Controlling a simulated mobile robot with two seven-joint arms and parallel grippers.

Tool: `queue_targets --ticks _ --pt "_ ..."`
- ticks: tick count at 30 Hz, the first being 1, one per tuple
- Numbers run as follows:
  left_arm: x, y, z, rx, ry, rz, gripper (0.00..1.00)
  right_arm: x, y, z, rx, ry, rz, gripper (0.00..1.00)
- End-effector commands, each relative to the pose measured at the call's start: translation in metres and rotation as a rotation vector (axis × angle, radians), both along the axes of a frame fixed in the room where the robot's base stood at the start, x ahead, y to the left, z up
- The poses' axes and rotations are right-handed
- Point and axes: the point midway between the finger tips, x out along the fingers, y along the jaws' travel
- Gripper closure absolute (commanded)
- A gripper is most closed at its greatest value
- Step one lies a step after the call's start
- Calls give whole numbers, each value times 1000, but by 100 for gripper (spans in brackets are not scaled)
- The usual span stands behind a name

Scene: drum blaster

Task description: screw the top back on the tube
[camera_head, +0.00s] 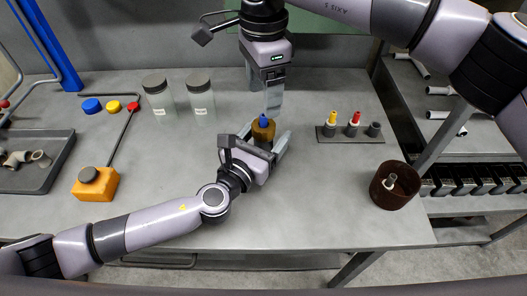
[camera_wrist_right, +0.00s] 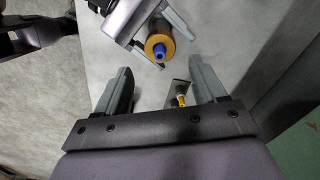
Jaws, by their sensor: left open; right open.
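A small upright blue piece (camera_head: 263,119) sits in the middle of an amber cylinder (camera_head: 264,132) on the table; I cannot tell whether the blue piece is the tube's top. Both also show in the right wrist view, as an amber ring (camera_wrist_right: 160,45) with the blue piece (camera_wrist_right: 160,54) at its centre. My left gripper (camera_head: 266,138) is open, with its fingers on either side of the amber cylinder; I cannot tell if they touch it. My right gripper (camera_head: 273,108) is open and points down just behind the blue piece, its fingers (camera_wrist_right: 161,88) empty.
A small rack (camera_head: 352,138) with yellow, red and grey-topped pieces stands right. A brown cup (camera_head: 395,197) holds a clear piece. Blue (camera_head: 91,105), yellow (camera_head: 113,106) and red (camera_head: 133,106) caps, two jars (camera_head: 160,104) and an orange block (camera_head: 95,187) lie left.

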Motion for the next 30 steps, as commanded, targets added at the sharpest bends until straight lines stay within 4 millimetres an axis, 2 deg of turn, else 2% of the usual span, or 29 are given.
queue_targets --ticks 4,9,11,13,20,30 --pt "0 0 0 0 0 0 26 0 0 0 0 0 0 30" --pt "0 0 0 0 0 0 82 0 0 0 0 0 0 30" --pt "0 0 0 0 0 0 100 0 0 0 0 0 0 30" --pt "0 0 0 0 0 1 100 0 0 0 0 0 1 40" --pt "0 1 0 0 0 1 100 0 0 0 0 0 122 40" --pt "0 1 0 0 0 2 100 0 0 0 0 0 653 40"
